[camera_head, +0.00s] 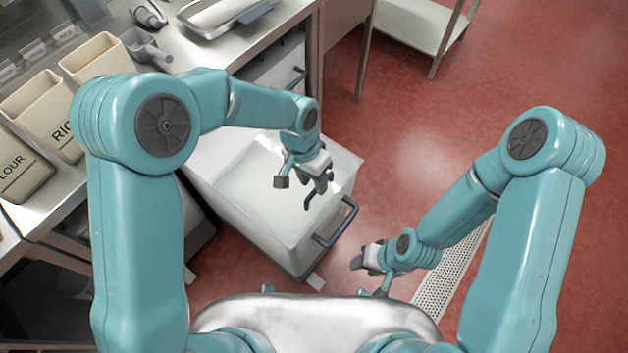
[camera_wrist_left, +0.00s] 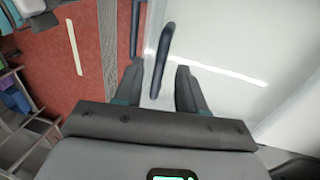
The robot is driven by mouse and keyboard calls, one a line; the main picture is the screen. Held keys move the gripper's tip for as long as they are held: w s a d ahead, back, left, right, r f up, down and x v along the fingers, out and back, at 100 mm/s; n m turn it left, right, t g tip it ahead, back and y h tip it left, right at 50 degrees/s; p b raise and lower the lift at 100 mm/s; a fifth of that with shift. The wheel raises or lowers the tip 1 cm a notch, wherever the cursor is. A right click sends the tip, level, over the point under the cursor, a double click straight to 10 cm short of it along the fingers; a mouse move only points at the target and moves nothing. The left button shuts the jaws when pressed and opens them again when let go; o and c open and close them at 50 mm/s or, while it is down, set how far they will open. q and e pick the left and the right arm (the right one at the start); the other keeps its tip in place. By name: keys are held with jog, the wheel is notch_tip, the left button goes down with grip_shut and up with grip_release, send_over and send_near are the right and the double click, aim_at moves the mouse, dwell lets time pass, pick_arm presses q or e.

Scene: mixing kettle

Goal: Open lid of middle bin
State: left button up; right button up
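The middle bin (camera_head: 285,235) is a whitish tub standing out from under the counter, with a pale, glossy top. A dark blue handle (camera_head: 335,222) is on its right side. My left gripper (camera_head: 318,192) is over the bin's right part. In the left wrist view, its two dark fingers are spread apart (camera_wrist_left: 158,88), and a dark blue bar (camera_wrist_left: 163,55) shows between and beyond them, over a white surface (camera_wrist_left: 235,45). I cannot tell whether the fingers touch that bar. My right gripper (camera_head: 362,262) is low, right of the bin; its fingers are too small to judge.
A steel counter (camera_head: 190,55) at upper left carries cream containers (camera_head: 95,57) and a grey scoop (camera_head: 147,47). Another bin with a blue handle (camera_head: 295,78) sits under the counter behind. Red floor (camera_head: 410,130) is open to the right, with a metal drain grate (camera_head: 450,270).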

pick_arm(q)
jog(key=shift+d+f, duration=0.2)
jog(key=shift+f, duration=0.75)
grip_shut()
jog(key=shift+w+a, duration=0.1)
